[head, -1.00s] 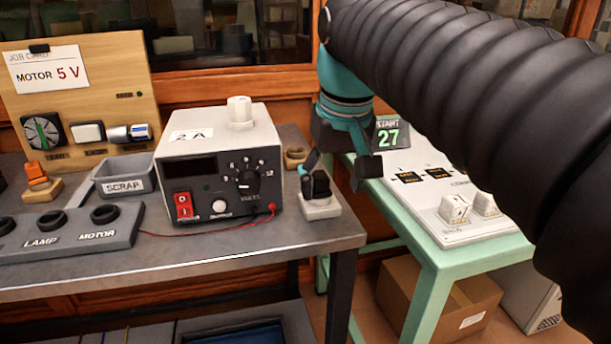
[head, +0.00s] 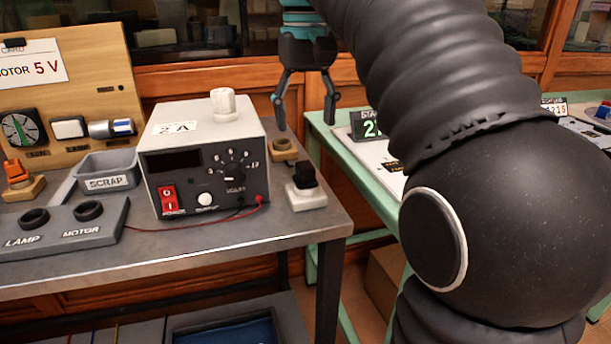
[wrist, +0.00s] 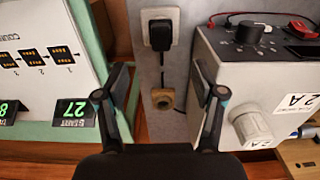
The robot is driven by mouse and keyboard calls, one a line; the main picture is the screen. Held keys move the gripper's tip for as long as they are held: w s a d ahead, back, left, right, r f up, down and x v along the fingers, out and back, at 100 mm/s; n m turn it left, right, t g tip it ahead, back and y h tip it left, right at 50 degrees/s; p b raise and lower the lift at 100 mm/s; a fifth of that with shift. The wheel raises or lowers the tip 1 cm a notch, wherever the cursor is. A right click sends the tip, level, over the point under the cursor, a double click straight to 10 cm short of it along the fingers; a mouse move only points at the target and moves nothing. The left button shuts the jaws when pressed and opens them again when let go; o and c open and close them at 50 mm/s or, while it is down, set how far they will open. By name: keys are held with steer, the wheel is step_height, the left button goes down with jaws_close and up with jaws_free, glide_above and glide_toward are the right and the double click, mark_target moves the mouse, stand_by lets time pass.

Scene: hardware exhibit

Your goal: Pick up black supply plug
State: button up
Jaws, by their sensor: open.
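The black supply plug (head: 305,174) sits upright in a white socket block (head: 306,197) at the right end of the grey bench, beside the power supply. In the wrist view the plug (wrist: 160,36) is at the top centre, with a black cable running from it. My gripper (head: 306,122) is open and empty, above and behind the plug, fingers pointing down. In the wrist view its fingers (wrist: 162,94) are spread wide, apart from the plug, with a wooden ring (wrist: 162,99) between them.
The grey power supply (head: 205,150), with a white knob on top, stands close left of the plug. A scrap bin (head: 105,178) and a lamp and motor panel (head: 62,232) lie farther left. A green table (head: 345,168) with a number sign (head: 368,124) is at the right.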

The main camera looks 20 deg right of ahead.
mark_target(305, 164)
step_height(305, 164, down, 10)
steer(key=shift+s+a+r+b, duration=0.1)
steer(key=shift+r+b, duration=0.1)
steer(key=shift+b, duration=0.7)
steer(key=c, duration=1.2)
steer(key=shift+c, duration=0.2)
steer(key=shift+r, duration=0.5)
steer(key=r, duration=0.2)
steer(key=r+p, duration=0.1)
steer(key=shift+s+r, duration=0.3)
steer(key=shift+r, duration=0.05)
steer(key=s+d+r, duration=0.2)
steer(key=s+r, duration=0.4)
steer(key=s, duration=0.4)
steer(key=shift+s+d+r, duration=0.15)
steer(key=shift+s+d, duration=0.15)
steer(key=shift+s, duration=0.1)
